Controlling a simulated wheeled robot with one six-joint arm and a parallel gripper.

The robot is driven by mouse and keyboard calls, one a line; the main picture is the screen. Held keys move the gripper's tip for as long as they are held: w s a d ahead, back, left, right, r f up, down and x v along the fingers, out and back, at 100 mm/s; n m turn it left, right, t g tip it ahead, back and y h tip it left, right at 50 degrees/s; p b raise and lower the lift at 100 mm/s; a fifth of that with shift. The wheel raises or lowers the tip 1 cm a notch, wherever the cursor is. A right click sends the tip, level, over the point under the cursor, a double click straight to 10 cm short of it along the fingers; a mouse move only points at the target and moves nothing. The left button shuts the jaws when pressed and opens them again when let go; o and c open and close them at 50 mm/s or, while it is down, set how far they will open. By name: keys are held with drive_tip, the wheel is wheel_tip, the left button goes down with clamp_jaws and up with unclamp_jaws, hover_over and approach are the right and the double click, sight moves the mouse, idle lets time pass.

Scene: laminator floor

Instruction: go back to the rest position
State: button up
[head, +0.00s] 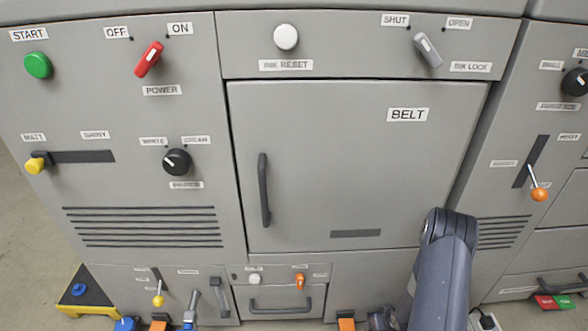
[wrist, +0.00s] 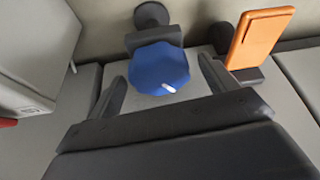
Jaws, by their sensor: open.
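My gripper (wrist: 160,72) is open in the wrist view, with one dark finger on each side and nothing gripped. A blue faceted knob (wrist: 160,68) with a white mark shows between the fingers. I cannot tell how far it is from the fingertips. In the head view my arm comes down at the lower right, in front of the grey machine (head: 350,180), and its gripper end is not clearly visible near the bottom edge.
An orange paddle (wrist: 260,38) on a dark base stands close to the right finger in the wrist view. The closed BELT door (head: 350,150) has a dark handle (head: 263,190). An orange-tipped lever (head: 538,194) is right of my arm.

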drive_tip(key=shift+d+r+n+g+y+p, duration=0.15)
drive_tip(key=shift+n+y+p, duration=0.25)
drive_tip(key=shift+n+p, duration=0.55)
drive_tip(key=shift+a+f+n+g+y+p, duration=0.15)
drive_tip(key=shift+n+y+p, duration=0.35)
drive_tip(key=shift+n, duration=0.75)
drive_tip(key=p+v, duration=0.4)
drive_tip(key=v, duration=0.6)
drive_tip(key=shift+r, duration=0.4)
drive_tip(key=shift+s+d, duration=0.1)
drive_tip(key=shift+r+p, duration=0.1)
drive_tip(key=shift+p, duration=0.2)
